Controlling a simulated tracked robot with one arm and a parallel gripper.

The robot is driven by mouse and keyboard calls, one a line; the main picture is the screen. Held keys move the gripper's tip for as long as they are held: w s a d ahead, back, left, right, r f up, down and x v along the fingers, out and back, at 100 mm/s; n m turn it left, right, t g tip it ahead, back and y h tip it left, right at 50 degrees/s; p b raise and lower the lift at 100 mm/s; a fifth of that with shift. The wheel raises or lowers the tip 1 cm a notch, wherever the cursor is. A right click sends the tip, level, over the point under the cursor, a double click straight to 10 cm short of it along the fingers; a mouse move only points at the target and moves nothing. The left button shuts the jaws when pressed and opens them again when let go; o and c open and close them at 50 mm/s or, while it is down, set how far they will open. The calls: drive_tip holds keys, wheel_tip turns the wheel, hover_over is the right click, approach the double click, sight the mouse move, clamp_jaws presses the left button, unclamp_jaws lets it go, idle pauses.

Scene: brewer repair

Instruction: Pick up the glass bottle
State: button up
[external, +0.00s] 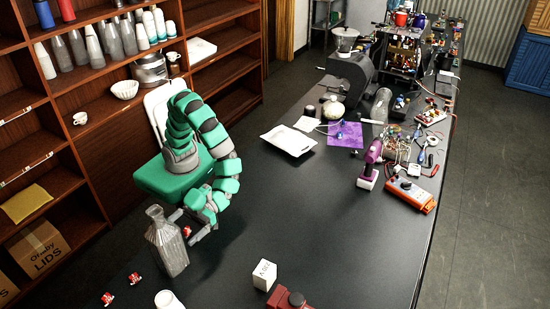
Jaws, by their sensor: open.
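The glass bottle (167,243) is a clear, ribbed, square-shouldered bottle. It stands upright on the dark counter at the lower left of the external view. My gripper (194,234) is at the end of the green and grey arm, just right of the bottle. It is open and points down toward the counter. A small red part shows between the gripper and the bottle. I cannot tell whether a finger touches the glass, as the gripper is small and partly hidden.
Small red parts (134,278) and a white cup (168,300) are near the bottle. A white block (264,274) and a red object (289,300) lie to the right. A white tray (288,140), a purple drill (370,165) and tools are farther back. The middle counter is clear.

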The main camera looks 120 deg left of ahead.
sight(155, 252)
drive_tip(key=shift+s+d, duration=0.2)
drive_tip(key=shift+d, duration=0.95)
drive_tip(key=shift+s+d, duration=0.15)
drive_tip(key=shift+d, duration=0.95)
drive_tip(key=shift+s+d, duration=0.2)
drive_tip(key=shift+d, duration=0.95)
drive_tip(key=shift+c, duration=0.3)
